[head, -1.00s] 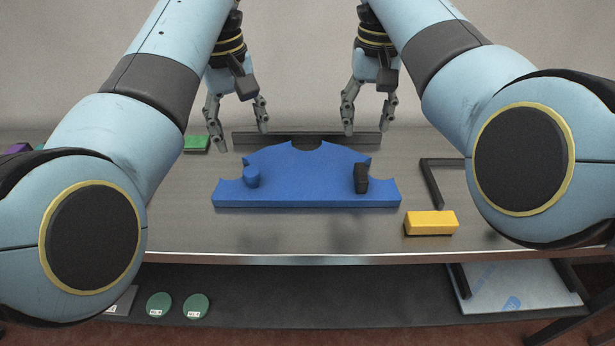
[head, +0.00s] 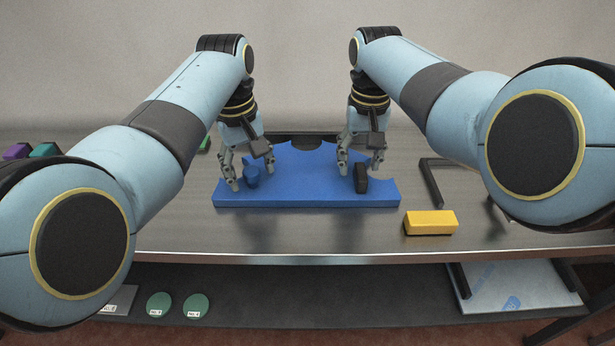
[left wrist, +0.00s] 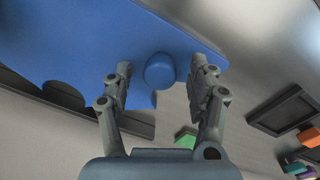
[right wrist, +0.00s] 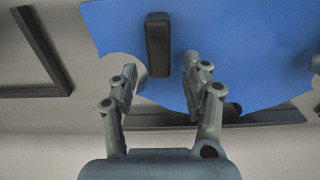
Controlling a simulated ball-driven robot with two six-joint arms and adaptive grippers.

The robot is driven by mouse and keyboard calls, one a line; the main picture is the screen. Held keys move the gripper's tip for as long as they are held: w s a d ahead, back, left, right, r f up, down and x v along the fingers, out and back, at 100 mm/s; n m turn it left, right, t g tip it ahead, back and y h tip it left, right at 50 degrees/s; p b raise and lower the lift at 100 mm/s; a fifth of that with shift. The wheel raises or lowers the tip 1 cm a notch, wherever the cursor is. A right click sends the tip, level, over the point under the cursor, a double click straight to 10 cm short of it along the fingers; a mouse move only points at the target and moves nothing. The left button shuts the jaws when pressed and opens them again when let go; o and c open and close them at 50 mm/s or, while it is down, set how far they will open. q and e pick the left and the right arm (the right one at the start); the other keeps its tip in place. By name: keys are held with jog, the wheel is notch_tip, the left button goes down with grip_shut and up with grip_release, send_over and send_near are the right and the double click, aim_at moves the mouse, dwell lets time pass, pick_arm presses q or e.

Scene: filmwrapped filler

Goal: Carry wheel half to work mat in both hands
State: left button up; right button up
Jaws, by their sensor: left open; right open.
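The blue wheel half (head: 306,188) lies flat on the metal table, scalloped edge to the back. A round blue knob (head: 252,178) stands on its left and an upright black grip (head: 361,179) on its right. My left gripper (head: 251,180) is open over the knob; in the left wrist view the knob (left wrist: 160,70) shows between the fingers. My right gripper (head: 360,170) is open at the black grip; in the right wrist view the black grip (right wrist: 157,45) shows between and just beyond the fingertips. Neither is closed on anything. I cannot tell which surface is the work mat.
A yellow block (head: 431,223) lies front right, near a dark angled bar (head: 432,185). A dark-framed piece (head: 305,141) lies behind the wheel half. Purple (head: 17,151) and teal (head: 44,150) blocks sit far left. Green discs (head: 159,304) lie on the shelf below.

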pick_arm(q)
jog(key=shift+f, duration=0.65)
pick_arm(e)
jog(key=shift+f, duration=0.6)
pick_arm(q)
jog(key=shift+c, duration=0.4)
pick_arm(e)
jog(key=shift+c, duration=0.4)
pick_arm(q)
jog(key=c, duration=0.9)
pick_arm(e)
jog(key=c, duration=0.9)
pick_arm(q)
grip_shut()
pick_arm(e)
grip_shut()
pick_arm(q)
jog(key=shift+r, duration=0.1)
